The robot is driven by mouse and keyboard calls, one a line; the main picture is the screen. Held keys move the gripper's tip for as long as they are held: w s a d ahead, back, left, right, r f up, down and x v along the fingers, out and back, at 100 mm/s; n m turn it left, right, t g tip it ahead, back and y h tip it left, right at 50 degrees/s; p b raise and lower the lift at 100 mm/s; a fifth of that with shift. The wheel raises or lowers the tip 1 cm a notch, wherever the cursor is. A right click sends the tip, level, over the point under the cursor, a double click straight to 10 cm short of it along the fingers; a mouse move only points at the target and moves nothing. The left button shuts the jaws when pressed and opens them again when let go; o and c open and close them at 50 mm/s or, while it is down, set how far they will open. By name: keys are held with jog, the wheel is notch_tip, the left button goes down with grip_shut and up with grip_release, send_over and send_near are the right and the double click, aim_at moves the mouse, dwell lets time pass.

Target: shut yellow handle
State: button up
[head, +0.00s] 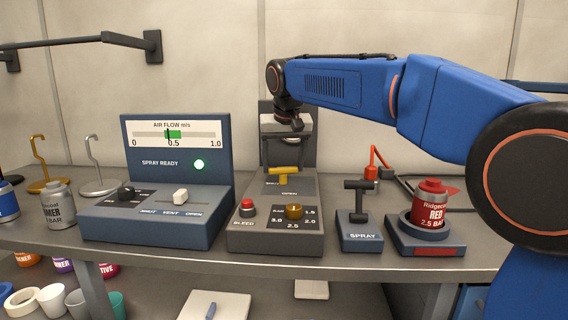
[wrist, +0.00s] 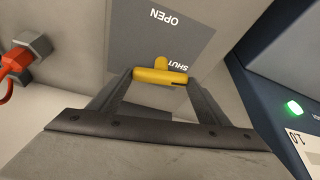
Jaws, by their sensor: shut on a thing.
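The yellow handle (head: 285,171) is a short T-shaped lever on the sloped top of the middle grey unit (head: 246,240). It also shows in the wrist view (wrist: 160,75), with its stem by the SHUT lettering and the OPEN lettering farther off. My gripper (wrist: 159,79) is shut on the handle's crossbar, one dark finger at each end. In the head view my arm reaches in from the right and comes down over this unit. The exact turn of the handle is hard to tell.
A red BLEED button (head: 248,208) and a brass knob (head: 294,212) sit in front on the same unit. The air-flow console (head: 155,222) stands left, its green lamp (head: 199,164) lit. A black SPRAY lever (head: 359,198) and a red can (head: 431,205) stand right.

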jog(key=shift+a+m+h, duration=0.1)
jog(key=shift+m+h, duration=0.3)
jog(key=shift+m, duration=0.8)
jog(key=o, duration=1.1)
jog(key=shift+c, duration=0.2)
jog(key=v, duration=1.7)
jog(key=shift+a+r, duration=0.15)
jog(key=shift+r, duration=0.1)
jog(key=shift+s, duration=0.15)
